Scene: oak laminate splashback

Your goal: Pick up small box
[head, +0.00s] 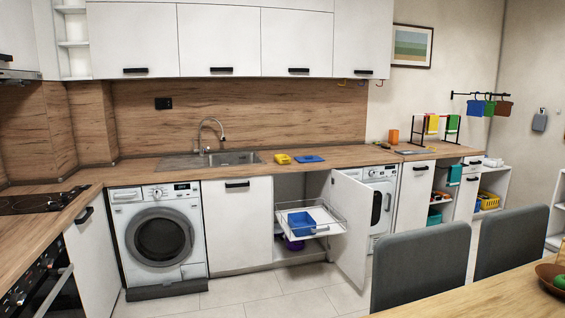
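A small open blue box (301,224) stands on a white pull-out wire rack (328,215) in the open lower cabinet, right of the middle. It is the thing that looks most like the small box. The rack is slid out past the cabinet front. A purple item (293,243) sits lower in the cabinet, partly hidden by the rack. Neither of my grippers shows in the head view.
The cabinet door (351,225) stands open right of the rack. A washing machine (160,240) is at the left. Two grey chairs (420,255) and a wooden table (490,295) fill the front right. The tiled floor (255,293) before the cabinet is clear.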

